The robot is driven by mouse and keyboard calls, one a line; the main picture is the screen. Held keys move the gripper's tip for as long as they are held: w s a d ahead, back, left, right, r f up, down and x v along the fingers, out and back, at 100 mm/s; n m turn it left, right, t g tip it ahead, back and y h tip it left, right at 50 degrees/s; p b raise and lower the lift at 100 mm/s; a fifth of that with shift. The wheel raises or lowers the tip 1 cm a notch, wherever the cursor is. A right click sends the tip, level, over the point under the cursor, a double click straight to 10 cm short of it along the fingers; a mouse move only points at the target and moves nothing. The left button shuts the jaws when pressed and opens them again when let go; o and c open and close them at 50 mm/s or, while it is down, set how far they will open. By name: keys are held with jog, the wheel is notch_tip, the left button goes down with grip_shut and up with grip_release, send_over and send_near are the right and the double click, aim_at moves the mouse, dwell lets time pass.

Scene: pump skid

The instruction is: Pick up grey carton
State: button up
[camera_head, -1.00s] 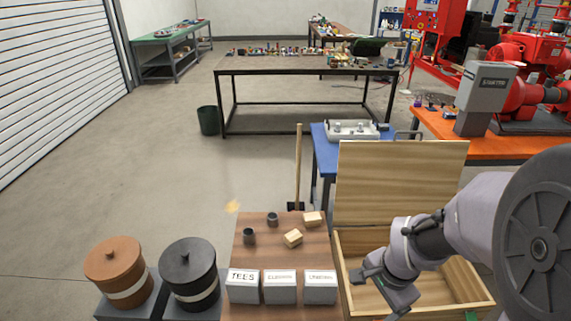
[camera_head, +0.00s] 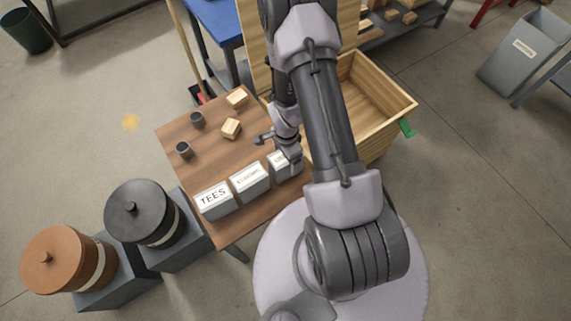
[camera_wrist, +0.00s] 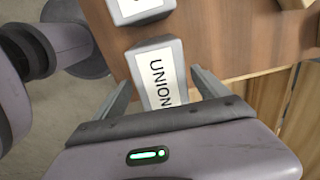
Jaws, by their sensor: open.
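Three small grey cartons with white labels stand in a row along the table's near edge. They are a TEES carton (camera_head: 214,202), a middle carton (camera_head: 250,181) with a label too small to read surely, and a carton (camera_head: 281,170) partly hidden by my arm. In the wrist view the carton labelled UNION (camera_wrist: 157,66) lies between my gripper's open fingers (camera_wrist: 162,76), one on each side, with no clear contact. Another carton's edge (camera_wrist: 128,10) shows beyond it. In the head view my gripper (camera_head: 284,152) is over the right end of the row.
The wooden table (camera_head: 207,147) also holds two dark cups (camera_head: 197,119) and two small wooden blocks (camera_head: 231,128). An open wooden crate (camera_head: 375,90) stands just right of the table. A black pot (camera_head: 139,212) and a brown pot (camera_head: 66,258) stand on grey stands at left.

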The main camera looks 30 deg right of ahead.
notch_tip(320, 180, down, 5)
jog(key=b, duration=0.3)
jog(key=shift+w+f+b, duration=0.1)
jog(key=shift+f+b, duration=0.1)
jog(key=shift+b, duration=0.1)
jog(key=shift+r, duration=0.2)
jog(key=shift+c, duration=0.5)
grip_shut()
